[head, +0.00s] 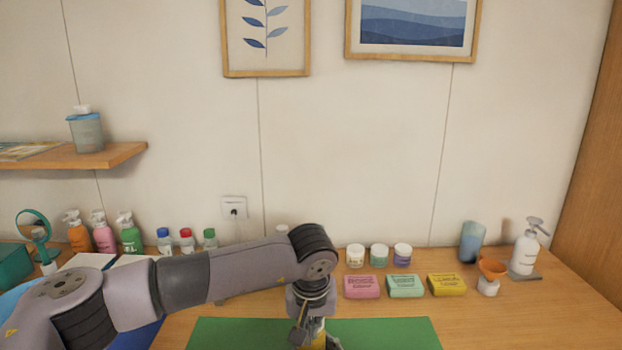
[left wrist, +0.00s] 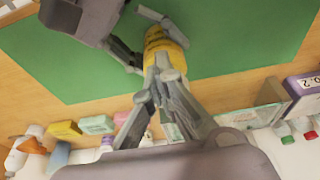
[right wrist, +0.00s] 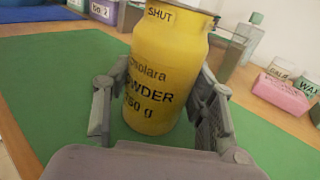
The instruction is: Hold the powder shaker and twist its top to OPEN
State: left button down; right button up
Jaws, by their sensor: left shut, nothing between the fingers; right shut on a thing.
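The yellow powder shaker (right wrist: 150,85) stands upright on the green mat (right wrist: 50,75). The word SHUT shows near its top, which the right wrist view cuts off. My right gripper (right wrist: 158,115) is shut on the shaker's body, one finger on each side. In the left wrist view, the shaker (left wrist: 160,40) is beyond my left gripper (left wrist: 165,75), whose closed fingers point at its top end with nothing visibly held between them. I cannot tell whether they touch it. In the head view, my left arm hides most of the shaker (head: 318,341).
Pink (head: 361,287), green (head: 405,286) and yellow (head: 446,285) soap-like blocks lie behind the mat, with small jars (head: 379,256) behind them. An orange funnel (head: 491,268) and a white pump bottle (head: 526,252) stand at right. The mat around the shaker is clear.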

pick_arm(q)
jog(key=shift+w+a+f, duration=0.15)
jog(key=shift+a+f, duration=0.2)
jog(key=shift+a, duration=0.05)
pick_arm(e)
jog(key=shift+s+a, duration=0.25)
jog(key=shift+w+d+f, duration=0.2)
jog(key=shift+w, duration=0.05)
pick_arm(q)
notch_tip(320, 180, up, 6)
jog(key=shift+s+d+r, duration=0.15)
jog(key=shift+s+r, duration=0.05)
jog(key=shift+s, duration=0.25)
jog(key=shift+w, duration=0.1)
pick_arm(e)
jog(key=o, duration=1.3)
